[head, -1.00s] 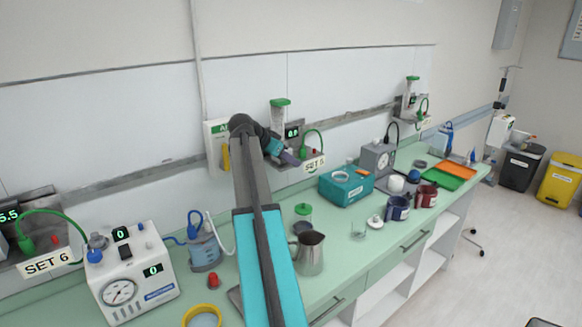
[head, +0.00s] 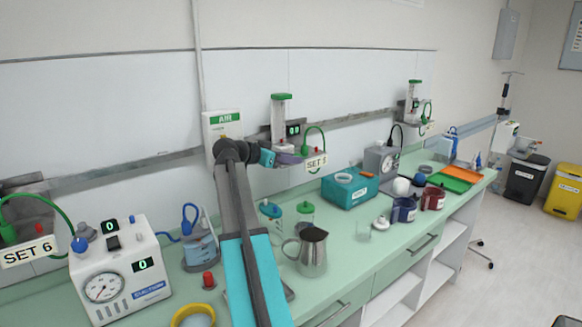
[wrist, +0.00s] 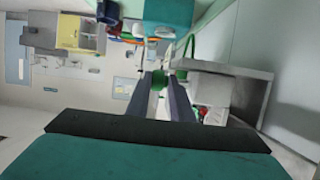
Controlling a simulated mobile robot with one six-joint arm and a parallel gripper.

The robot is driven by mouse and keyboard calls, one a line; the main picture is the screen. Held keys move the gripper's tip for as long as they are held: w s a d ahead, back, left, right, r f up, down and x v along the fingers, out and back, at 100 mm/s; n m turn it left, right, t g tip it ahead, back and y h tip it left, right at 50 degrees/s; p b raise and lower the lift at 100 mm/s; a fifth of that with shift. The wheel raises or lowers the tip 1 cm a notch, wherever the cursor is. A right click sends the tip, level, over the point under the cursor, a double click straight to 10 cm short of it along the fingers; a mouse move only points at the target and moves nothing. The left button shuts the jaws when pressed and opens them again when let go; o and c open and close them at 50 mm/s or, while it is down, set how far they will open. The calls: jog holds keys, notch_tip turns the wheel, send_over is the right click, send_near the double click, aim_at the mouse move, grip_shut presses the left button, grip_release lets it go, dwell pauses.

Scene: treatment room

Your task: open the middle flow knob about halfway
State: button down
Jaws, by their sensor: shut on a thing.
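The middle flow station hangs on the wall rail, with a clear green-capped tube (head: 281,112), a dark display (head: 293,130) that seems to read 0.0, and a SET sign (head: 316,163) whose digit is hard to read. The green flow knob (wrist: 158,80) sits between the fingertips in the wrist view. My gripper (wrist: 160,83) is shut on this knob. In the head view my gripper (head: 288,158) reaches in from the left, level, at the station's lower front. The knob's turn angle cannot be made out.
A similar station (head: 412,105) is farther right, and a SET 6 station (head: 28,250) at the left. Below on the green counter stand a metal jug (head: 312,252), lidded jars (head: 305,218), a teal box (head: 350,188) and a white gauge unit (head: 122,268).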

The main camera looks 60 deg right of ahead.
jog(key=shift+s+a+f+g+h+b, duration=0.15)
jog(key=shift+f+h+b, duration=0.25)
jog(key=shift+b, duration=0.7)
jog(key=shift+s+d+f+g+h+b, duration=0.15)
jog(key=shift+f+g+h+b, duration=0.2)
jog(key=shift+b, duration=0.7)
jog(key=shift+a+r+h+b, duration=0.15)
jog(key=shift+h+b, duration=0.4)
jog(key=shift+b, duration=0.8)
jog(key=c, duration=1.7)
grip_release()
jog(key=shift+r, duration=0.1)
jog(key=shift+w+r, duration=0.1)
jog(key=shift+r, duration=0.15)
jog(key=shift+s+a+r+b, duration=0.25)
jog(key=shift+s+a+r, duration=0.5)
jog(key=shift+s+a, duration=1.15)
jog(key=shift+s+a+r+b, duration=0.2)
jog(key=shift+s+a+r, duration=0.6)
jog(key=shift+s+a, duration=1.1)
jog(key=shift+s+a+r+b, duration=0.25)
jog(key=shift+s+a+r, duration=0.75)
jog(key=shift+a, duration=1.5)
